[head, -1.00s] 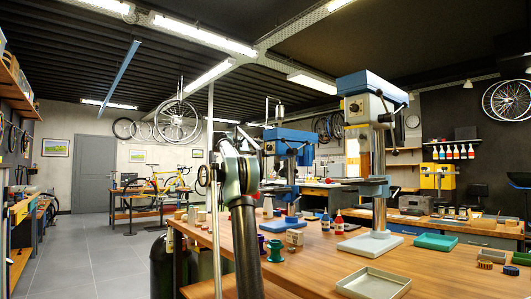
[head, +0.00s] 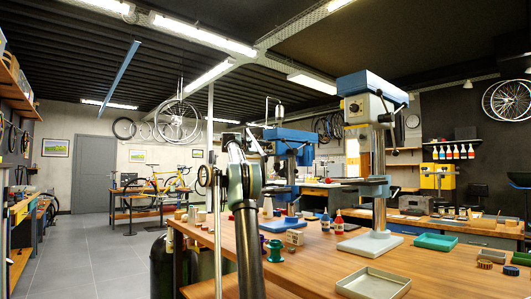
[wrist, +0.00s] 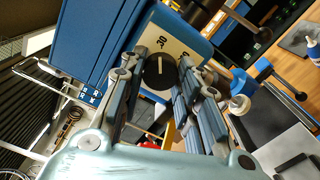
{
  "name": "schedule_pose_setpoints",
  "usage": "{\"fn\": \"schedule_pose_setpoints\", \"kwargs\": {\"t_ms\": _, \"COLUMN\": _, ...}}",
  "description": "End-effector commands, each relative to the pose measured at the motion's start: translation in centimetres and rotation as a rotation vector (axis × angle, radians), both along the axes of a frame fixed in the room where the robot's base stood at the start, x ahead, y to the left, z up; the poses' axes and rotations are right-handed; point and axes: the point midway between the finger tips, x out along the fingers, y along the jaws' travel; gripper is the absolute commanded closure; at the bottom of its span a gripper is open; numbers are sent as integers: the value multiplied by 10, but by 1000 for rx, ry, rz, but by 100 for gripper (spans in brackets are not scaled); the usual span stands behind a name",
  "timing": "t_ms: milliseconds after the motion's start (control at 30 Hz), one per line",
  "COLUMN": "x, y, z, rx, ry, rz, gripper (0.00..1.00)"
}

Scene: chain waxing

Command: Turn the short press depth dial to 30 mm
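The short press (head: 289,139) is the lower blue drill press behind my arm in the head view. Its blue housing (wrist: 90,45) fills the upper left of the wrist view. The dial (wrist: 160,72) is a round black knob with a white pointer line, on a cream plate (wrist: 178,42) with black numbers, partly hidden. My gripper (wrist: 162,68) has its fingers on either side of the dial, and it looks open. Whether the fingertips touch the knob I cannot tell. In the head view the gripper is hidden behind my arm.
The tall press (head: 372,95) stands to the right on the wooden bench (head: 325,260). Red and blue bottles (head: 339,222), a green spool (head: 275,250) and a grey tray (head: 373,283) stand on the bench. A thin upright pole (head: 217,200) is left of my arm.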

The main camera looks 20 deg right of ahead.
Motion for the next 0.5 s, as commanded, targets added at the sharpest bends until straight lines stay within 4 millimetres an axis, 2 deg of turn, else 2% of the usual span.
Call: {"fn": "schedule_pose_setpoints", "kwargs": {"t_ms": 500, "x": 0, "y": 0, "z": -1, "rx": 34, "ry": -83, "rz": -2, "gripper": 94}}
